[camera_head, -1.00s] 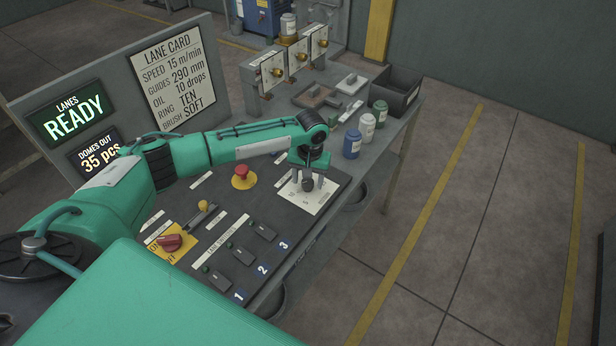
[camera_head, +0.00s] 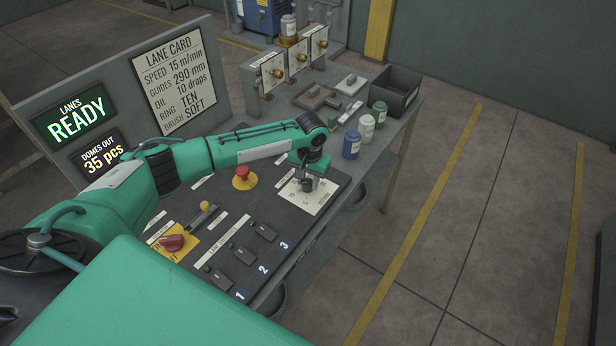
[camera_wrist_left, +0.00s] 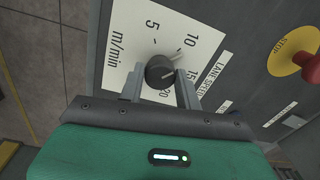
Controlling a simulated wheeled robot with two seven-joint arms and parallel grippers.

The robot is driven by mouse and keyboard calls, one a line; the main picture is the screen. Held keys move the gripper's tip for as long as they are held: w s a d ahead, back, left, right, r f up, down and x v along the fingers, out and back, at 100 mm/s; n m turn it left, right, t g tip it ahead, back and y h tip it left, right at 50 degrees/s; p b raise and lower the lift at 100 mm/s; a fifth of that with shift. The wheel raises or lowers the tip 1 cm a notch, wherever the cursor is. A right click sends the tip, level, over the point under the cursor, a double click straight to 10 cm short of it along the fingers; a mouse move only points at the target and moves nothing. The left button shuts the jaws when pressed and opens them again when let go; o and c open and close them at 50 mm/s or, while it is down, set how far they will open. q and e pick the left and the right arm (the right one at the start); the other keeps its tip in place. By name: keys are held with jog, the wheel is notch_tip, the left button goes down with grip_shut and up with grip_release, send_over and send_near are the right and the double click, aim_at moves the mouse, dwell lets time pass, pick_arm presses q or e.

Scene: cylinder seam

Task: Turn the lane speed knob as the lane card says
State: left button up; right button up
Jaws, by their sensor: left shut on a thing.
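The lane card (camera_head: 177,80) stands at the back left and reads speed 15 m/min. The dark round speed knob (camera_wrist_left: 159,71) sits on a white dial plate (camera_wrist_left: 125,75) marked 5, 10, 15, 20 and m/min. My left gripper (camera_wrist_left: 160,75) is shut on the knob, one finger on each side. In the head view the knob (camera_head: 306,185) shows under my left gripper (camera_head: 308,182). A light mark on the knob is small, and its exact reading is hard to tell. My right gripper is out of view.
A red stop button (camera_head: 242,174) stands left of the dial. A red switch (camera_head: 171,243), a yellow-knobbed lever (camera_head: 204,207) and several lane switches are nearer the front. Several bottles and a dark bin (camera_head: 392,92) stand behind the dial.

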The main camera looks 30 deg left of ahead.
pick_arm(q)
jog(key=m+p, duration=0.2)
jog(key=m, duration=0.2)
jog(key=shift+r, duration=0.15)
jog(key=m+p, duration=0.1)
jog(key=m, duration=0.3)
jog(key=shift+m, duration=0.8)
jog(key=shift+p, duration=0.3)
jog(key=o, duration=1)
